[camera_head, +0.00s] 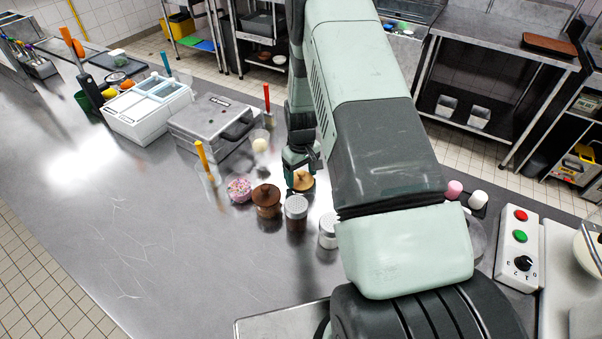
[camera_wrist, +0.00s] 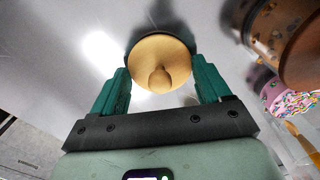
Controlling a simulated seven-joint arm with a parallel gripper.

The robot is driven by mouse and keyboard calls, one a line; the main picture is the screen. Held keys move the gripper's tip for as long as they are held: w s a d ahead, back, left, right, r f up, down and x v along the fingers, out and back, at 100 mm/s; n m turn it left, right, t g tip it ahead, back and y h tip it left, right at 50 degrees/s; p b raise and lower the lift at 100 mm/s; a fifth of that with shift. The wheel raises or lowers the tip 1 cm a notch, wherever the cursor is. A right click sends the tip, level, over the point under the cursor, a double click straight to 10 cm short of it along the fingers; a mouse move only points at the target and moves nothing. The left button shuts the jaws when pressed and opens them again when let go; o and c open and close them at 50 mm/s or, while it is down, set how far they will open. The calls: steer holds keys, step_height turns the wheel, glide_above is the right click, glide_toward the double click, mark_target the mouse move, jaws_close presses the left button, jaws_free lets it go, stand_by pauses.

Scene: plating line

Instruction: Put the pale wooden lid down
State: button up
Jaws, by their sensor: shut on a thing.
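The pale wooden lid (camera_wrist: 160,60) is round with a small knob, which faces my wrist camera. My gripper (camera_wrist: 161,85) is shut on it, with one teal finger at each side. In the head view the lid (camera_head: 304,182) is low over the steel counter, behind the shaker jars, and partly hidden by my gripper (camera_head: 300,172). A dark shadow lies beside the lid in the wrist view. I cannot tell whether the lid or anything under it touches the counter.
A cup with a pale scoop (camera_head: 260,145) and a grey metal box (camera_head: 212,122) stand behind. The counter's left front is clear.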

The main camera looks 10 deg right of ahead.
steer(key=shift+f, duration=0.25)
steer(key=o, duration=1)
steer(key=shift+r, duration=0.1)
step_height(320, 180, up, 12)
step_height(320, 180, up, 12)
steer(key=t, duration=0.1)
glide_above(301, 172)
steer(key=s, duration=0.2)
steer(key=s+a+r+m+t, duration=0.2)
steer(key=s+r, duration=0.6)
steer(key=r, duration=0.4)
steer(key=s+r+t, duration=0.1)
steer(key=s+r, duration=0.1)
steer(key=s, duration=0.4)
steer(key=s+a+r+m, duration=0.1)
steer(key=s+r, duration=0.2)
steer(key=s, duration=0.4)
steer(key=s+r+m+t, duration=0.1)
steer(key=s+r, duration=0.1)
steer(key=s, duration=0.5)
steer(key=shift+a+r+t, duration=0.3)
steer(key=shift+a+r, duration=0.05)
steer(key=shift+a, duration=0.05)
